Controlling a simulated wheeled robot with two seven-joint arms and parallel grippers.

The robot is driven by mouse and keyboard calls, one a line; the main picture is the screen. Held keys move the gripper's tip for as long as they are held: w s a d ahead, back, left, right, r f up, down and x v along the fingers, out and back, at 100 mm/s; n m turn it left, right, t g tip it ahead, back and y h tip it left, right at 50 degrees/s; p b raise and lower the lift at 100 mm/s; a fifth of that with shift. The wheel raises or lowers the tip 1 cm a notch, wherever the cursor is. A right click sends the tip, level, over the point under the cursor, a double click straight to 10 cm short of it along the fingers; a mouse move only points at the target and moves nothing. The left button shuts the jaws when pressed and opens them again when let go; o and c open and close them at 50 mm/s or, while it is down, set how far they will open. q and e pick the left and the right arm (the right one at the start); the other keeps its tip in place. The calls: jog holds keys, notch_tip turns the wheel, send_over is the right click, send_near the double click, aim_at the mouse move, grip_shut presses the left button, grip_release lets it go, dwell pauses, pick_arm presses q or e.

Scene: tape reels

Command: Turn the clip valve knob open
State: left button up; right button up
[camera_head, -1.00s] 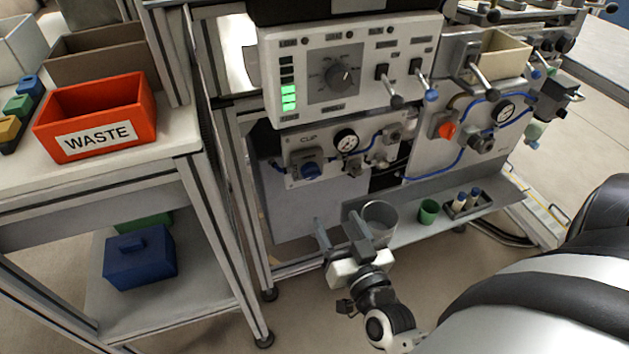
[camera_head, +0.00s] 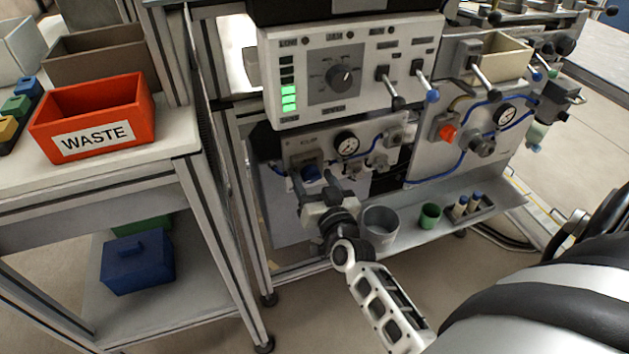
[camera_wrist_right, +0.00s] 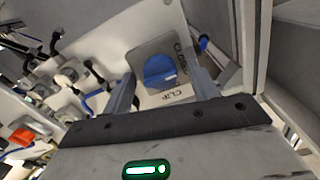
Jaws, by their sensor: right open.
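The clip valve knob (camera_head: 312,173) is a blue round knob on the panel marked CLIP, below the control box. In the right wrist view the knob (camera_wrist_right: 160,73) sits on a grey square plate, with the words CLIP and CLOSED beside it. My right gripper (camera_head: 314,180) is open in front of the knob. Its two fingers stand one on each side of the knob in the right wrist view (camera_wrist_right: 163,88); I cannot tell whether they touch it. The fingers partly hide the knob in the head view. My left gripper is not in view.
A pressure gauge (camera_head: 347,143) and fittings sit right of the knob. A control box (camera_head: 350,75) with levers is above. A grey cup (camera_head: 380,222) and a green cup (camera_head: 430,216) stand on the lower shelf. A red WASTE bin (camera_head: 95,118) is on the left bench.

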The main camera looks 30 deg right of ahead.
jog(key=shift+c, duration=0.3)
jog(key=c, duration=0.9)
